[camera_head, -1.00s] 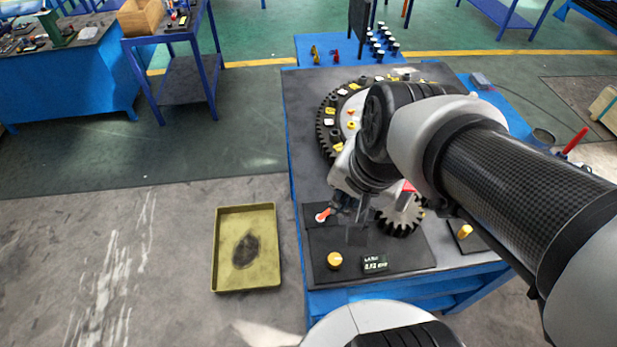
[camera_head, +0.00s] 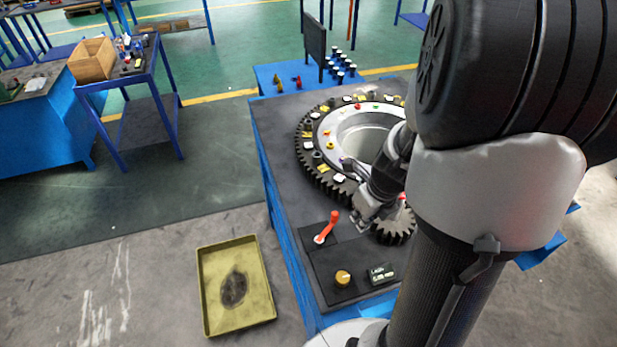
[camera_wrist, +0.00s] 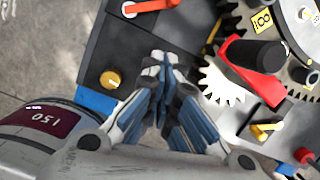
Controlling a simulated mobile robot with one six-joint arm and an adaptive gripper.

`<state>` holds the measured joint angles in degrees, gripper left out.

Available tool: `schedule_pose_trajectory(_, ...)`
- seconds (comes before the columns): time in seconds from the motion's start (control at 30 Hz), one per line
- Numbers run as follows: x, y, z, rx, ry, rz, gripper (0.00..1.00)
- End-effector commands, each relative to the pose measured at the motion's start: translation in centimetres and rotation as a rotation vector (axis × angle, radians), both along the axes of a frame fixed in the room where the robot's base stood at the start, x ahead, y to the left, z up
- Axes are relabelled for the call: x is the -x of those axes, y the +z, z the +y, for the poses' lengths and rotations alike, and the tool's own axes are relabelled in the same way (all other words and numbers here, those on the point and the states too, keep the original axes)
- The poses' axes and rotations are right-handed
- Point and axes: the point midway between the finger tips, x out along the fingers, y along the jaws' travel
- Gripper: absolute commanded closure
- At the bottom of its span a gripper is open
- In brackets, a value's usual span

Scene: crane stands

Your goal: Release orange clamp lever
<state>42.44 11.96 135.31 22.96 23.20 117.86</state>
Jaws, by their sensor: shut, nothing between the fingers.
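The orange clamp lever (camera_head: 328,227) is on the dark panel at the near left of the workbench, pointing up and slightly right from its pale pivot. Its arm and pivot also show at the top edge of the wrist view (camera_wrist: 150,6), where part of it is cut off. My gripper (camera_head: 361,223) is just right of the lever, apart from it, above the bench beside the small gear. In the wrist view my gripper (camera_wrist: 161,62) has its fingers together and empty, below the lever and left of the gear.
A large ring gear (camera_head: 310,165) with yellow and white tags stands behind, and a small gear (camera_head: 393,234) is to the right. A yellow tray (camera_head: 262,305) lies on the floor.

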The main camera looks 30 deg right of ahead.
Motion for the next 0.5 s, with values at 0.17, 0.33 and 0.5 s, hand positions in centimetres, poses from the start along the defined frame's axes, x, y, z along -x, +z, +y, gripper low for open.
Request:
schedule_pose_trajectory(0.17,0.27,-0.58,-0.55,-0.014,-0.065,0.003,1.00)
schedule_pose_trajectory(0.33,0.25,-0.53,-0.51,-0.014,-0.063,0.002,1.00)
schedule_pose_trajectory(0.5,0.17,-0.94,-0.48,-0.013,-0.061,0.003,1.00)
